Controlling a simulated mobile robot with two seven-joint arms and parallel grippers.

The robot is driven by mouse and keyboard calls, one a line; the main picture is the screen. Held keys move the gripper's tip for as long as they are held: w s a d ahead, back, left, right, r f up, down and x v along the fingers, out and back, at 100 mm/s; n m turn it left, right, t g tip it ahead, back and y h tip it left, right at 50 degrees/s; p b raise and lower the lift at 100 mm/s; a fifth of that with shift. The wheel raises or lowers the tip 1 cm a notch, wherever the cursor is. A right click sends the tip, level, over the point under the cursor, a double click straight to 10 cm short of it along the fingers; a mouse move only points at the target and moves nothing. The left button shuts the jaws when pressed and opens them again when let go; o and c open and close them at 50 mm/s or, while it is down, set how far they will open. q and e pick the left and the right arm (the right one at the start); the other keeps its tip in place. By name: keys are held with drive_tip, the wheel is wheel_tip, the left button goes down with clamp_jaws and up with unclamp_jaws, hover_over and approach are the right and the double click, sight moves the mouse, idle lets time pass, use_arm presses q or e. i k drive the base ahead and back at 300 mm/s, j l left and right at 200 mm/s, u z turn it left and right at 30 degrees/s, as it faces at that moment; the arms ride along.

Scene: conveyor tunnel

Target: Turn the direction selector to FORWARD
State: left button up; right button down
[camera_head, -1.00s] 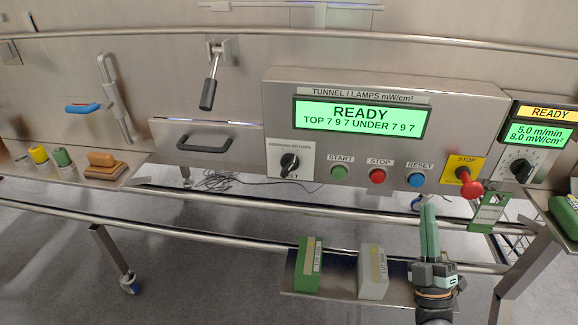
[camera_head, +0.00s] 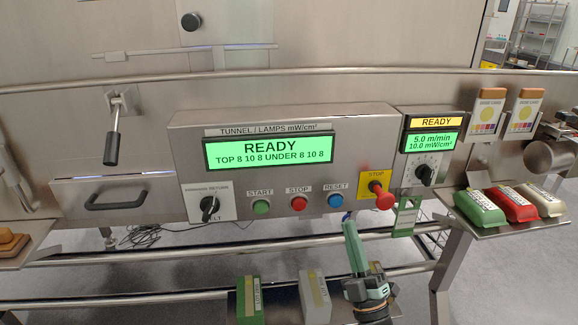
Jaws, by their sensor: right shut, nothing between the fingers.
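The direction selector (camera_head: 209,206) is a black knob on a white plate marked FORWARD and RETURN, with BELT lettering below, at the lower left of the control panel. Its pointer looks tilted; its exact setting is too small to tell. My right gripper (camera_head: 350,228) is shut and empty. It points up in front of the panel, below the blue RESET button (camera_head: 335,200), well to the right of the selector and apart from it. My left gripper is not in view.
The green START button (camera_head: 261,207), red STOP button (camera_head: 299,204) and red mushroom stop (camera_head: 383,198) line the panel. The display (camera_head: 268,151) reads READY. A rail (camera_head: 130,253) runs below. Two boxes (camera_head: 250,299) stand on a low shelf. Colored packs (camera_head: 512,206) lie on the right shelf.

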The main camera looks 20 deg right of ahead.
sight(210, 205)
drive_tip(key=j, duration=0.75)
drive_tip(key=i+j, duration=0.1)
drive_tip(key=j, duration=0.65)
